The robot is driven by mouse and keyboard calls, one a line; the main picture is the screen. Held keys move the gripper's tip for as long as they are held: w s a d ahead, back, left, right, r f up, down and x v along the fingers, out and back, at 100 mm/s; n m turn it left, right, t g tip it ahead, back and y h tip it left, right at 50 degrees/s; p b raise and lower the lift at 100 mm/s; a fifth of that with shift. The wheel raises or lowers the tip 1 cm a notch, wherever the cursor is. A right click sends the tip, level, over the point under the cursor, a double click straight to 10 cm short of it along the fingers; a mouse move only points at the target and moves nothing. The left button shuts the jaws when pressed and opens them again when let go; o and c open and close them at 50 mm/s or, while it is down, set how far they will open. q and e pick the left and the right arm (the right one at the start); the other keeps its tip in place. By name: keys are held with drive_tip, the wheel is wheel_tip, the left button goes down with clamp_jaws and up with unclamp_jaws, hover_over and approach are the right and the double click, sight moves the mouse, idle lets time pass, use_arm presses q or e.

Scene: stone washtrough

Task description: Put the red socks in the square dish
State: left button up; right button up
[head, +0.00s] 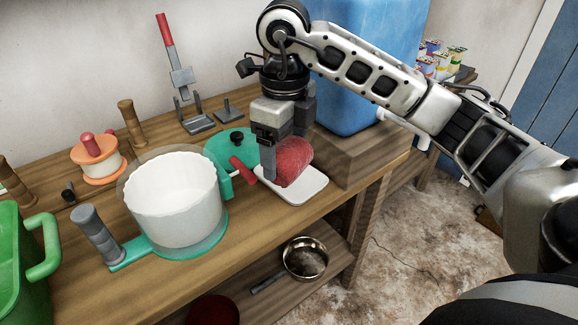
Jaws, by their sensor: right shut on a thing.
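The red socks (294,160), a rounded red bundle, are in the jaws of my right gripper (280,165). The square dish (308,190) is white and shallow and lies near the front edge of the wooden bench. The socks are over the dish, low down; I cannot tell whether they touch it. One gripper finger hides part of the socks. My left gripper is not in view.
A large white pot (175,205) with teal handles stands left of the dish. A teal lid (222,148) is behind the dish. A blue container (375,60) rises at the back. A green bin (22,270) stands at far left. A metal pan (305,262) is on the lower shelf.

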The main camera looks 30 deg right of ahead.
sight(287, 143)
drive_tip(key=w+d+f, duration=0.1)
drive_tip(key=w, duration=0.1)
drive_tip(key=w+d+f, duration=0.1)
drive_tip(key=shift+w+d+f, duration=0.15)
drive_tip(key=shift+w+d, duration=0.15)
drive_tip(key=shift+w, duration=0.05)
drive_tip(key=w+d+f, duration=0.2)
drive_tip(key=f, duration=0.1)
drive_tip(key=w+f, duration=0.1)
drive_tip(key=f, duration=0.1)
drive_tip(key=shift+w+d+f+b, duration=0.25)
drive_tip(key=shift+w+d+b, duration=0.1)
drive_tip(key=shift+d, duration=0.05)
wheel_tip(287, 143, down, 3)
drive_tip(key=shift+f, duration=0.1)
drive_tip(key=shift+f, duration=0.15)
drive_tip(key=o, duration=1)
